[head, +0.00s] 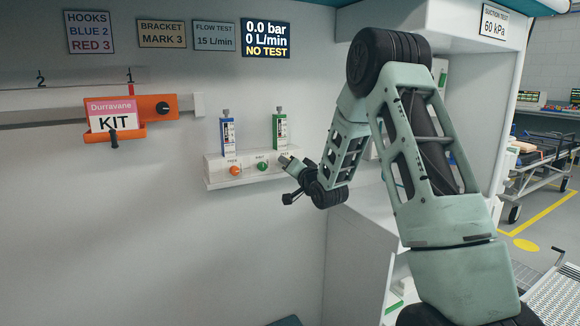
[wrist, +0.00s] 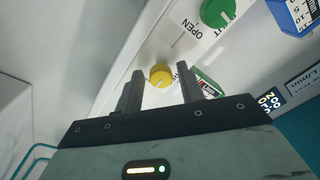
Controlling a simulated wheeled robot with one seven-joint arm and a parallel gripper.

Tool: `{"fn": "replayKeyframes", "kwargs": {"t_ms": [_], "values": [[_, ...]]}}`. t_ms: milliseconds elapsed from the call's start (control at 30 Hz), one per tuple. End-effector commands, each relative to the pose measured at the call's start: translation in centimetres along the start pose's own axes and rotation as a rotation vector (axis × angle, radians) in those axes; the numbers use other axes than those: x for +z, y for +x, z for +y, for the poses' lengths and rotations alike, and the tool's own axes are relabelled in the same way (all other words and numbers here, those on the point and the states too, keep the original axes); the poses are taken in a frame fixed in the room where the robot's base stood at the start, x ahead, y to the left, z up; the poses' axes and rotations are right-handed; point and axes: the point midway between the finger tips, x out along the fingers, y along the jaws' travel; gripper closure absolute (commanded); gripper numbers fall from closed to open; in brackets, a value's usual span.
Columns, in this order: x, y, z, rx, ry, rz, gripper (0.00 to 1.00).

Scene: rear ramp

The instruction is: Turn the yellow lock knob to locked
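The yellow lock knob (wrist: 160,76) shows in the wrist view on a pale panel, with a small mark near its lower edge. I cannot read which setting the mark points to. My gripper (wrist: 159,68) is open, with one dark finger on each side of the knob. Clear gaps show between fingers and knob, and I cannot tell how deep the fingertips reach. In the head view my arm's end is at the right end of the white wall unit (head: 222,183), and the yellow knob is hidden there.
A green knob (head: 262,166) and an orange knob (head: 235,170) sit left of my arm's end. A blue flowmeter (head: 228,137) and a green flowmeter (head: 279,130) stand above the unit. An orange KIT holder (head: 160,108) hangs on a rail at left. The wall below is clear.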

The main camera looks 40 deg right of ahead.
Motion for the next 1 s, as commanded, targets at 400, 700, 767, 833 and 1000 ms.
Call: {"fn": "replayKeyframes", "kwargs": {"t_ms": [400,700,767,833,1000], "values": [[-0.1,-0.6,0.0,0.000,-0.001,0.002,0.54],[0.0,-6.3,0.1,0.001,-0.001,0.003,0.54],[0.0,-7.7,0.1,0.001,-0.001,0.002,0.54],[0.0,-9.4,0.1,0.001,-0.001,0.003,0.54],[0.0,-13.4,0.2,0.002,-0.001,0.003,0.54]]}}
